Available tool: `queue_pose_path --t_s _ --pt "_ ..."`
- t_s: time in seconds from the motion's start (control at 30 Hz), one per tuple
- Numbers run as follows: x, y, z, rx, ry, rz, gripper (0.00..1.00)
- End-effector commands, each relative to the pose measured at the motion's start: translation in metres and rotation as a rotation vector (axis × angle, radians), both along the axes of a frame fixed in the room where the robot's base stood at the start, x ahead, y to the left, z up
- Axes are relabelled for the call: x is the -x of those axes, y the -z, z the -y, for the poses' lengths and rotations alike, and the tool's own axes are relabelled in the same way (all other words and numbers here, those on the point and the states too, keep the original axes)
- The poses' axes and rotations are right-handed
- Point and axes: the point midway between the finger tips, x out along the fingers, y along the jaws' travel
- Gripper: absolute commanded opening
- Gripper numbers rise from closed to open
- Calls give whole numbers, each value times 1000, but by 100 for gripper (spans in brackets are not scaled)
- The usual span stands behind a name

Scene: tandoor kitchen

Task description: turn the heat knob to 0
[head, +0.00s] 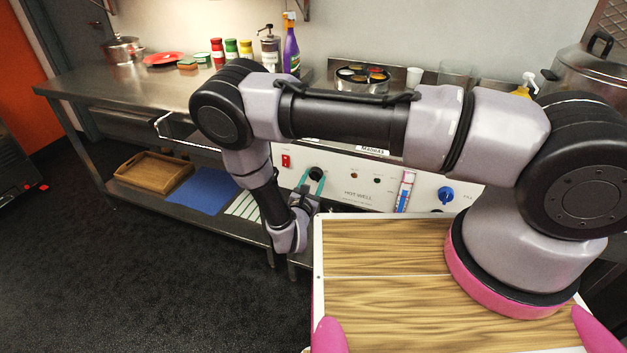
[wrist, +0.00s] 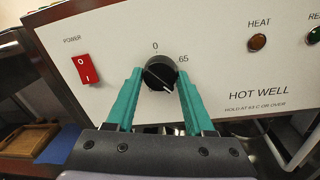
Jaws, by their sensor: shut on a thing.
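The heat knob (wrist: 160,71) is a round black knob on the white front panel (wrist: 215,60) marked HOT WELL. A 0 is printed above it and 65 at its upper right. A small light mark shows on the knob's lower right edge. My gripper (wrist: 159,78) has its teal fingers on the left and right sides of the knob, shut on it. In the head view the knob (head: 316,173) shows between the fingers of my gripper (head: 313,182), which reaches the panel from below.
A blue knob (head: 446,195) is further right. A wooden tray (head: 153,174) and a blue mat (head: 200,191) lie on the lower shelf.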

Motion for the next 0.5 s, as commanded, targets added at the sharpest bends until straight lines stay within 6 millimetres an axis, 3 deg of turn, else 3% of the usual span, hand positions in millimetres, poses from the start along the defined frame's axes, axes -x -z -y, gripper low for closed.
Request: queue_pose_path --t_s 0.5 --pt "1 0 -1 277 -4 -99 0"
